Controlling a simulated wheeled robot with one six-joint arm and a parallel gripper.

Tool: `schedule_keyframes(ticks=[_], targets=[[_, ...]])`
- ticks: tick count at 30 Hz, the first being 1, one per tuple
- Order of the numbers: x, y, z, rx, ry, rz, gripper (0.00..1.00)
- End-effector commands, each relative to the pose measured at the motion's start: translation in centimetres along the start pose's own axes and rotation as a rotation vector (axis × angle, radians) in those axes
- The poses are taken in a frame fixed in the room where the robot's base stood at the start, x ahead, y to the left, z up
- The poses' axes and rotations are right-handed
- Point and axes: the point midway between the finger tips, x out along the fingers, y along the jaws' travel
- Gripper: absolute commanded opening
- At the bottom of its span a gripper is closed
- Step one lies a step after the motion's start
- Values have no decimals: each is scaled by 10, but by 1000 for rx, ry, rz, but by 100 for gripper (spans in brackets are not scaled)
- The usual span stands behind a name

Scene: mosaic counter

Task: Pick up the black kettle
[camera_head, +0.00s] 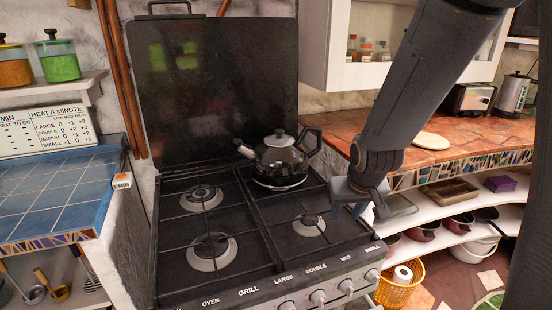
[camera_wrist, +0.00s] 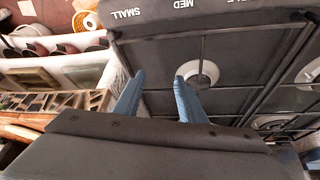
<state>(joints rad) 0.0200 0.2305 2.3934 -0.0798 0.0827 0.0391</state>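The black kettle (camera_head: 279,160) stands upright on the back right burner of the stove (camera_head: 262,219). It is glossy, with a grey lid edge, a black knob, a spout pointing left and an angular black handle on its right. My gripper (camera_head: 346,212) is to the right of the kettle and nearer the front, over the stove's right edge, apart from the kettle. In the wrist view my gripper (camera_wrist: 158,76) has its two blue fingers spread with nothing between them. The kettle does not show in the wrist view.
The raised black stove lid (camera_head: 222,85) stands behind the burners. A tiled counter (camera_head: 440,140) adjoins at right, with a toaster (camera_head: 468,98) and a round board (camera_head: 431,141). Shelves with pans (camera_head: 459,222) and a yellow basket (camera_head: 398,288) are below. The front burners are bare.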

Motion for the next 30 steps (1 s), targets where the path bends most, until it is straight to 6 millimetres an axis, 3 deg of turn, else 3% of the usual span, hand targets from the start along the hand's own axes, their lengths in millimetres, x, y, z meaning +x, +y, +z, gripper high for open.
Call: schedule_keyframes(ticks=[1, 6, 12, 18, 30], targets=[[13, 1, -30, -10, 77, -3, 37], [46, 5, -133, -35, 389, -20, 37], [64, 4, -223, -59, 749, -72, 37], [62, 1, -264, -72, 1014, -131, 37], [64, -4, -293, -75, 1139, -163, 37]])
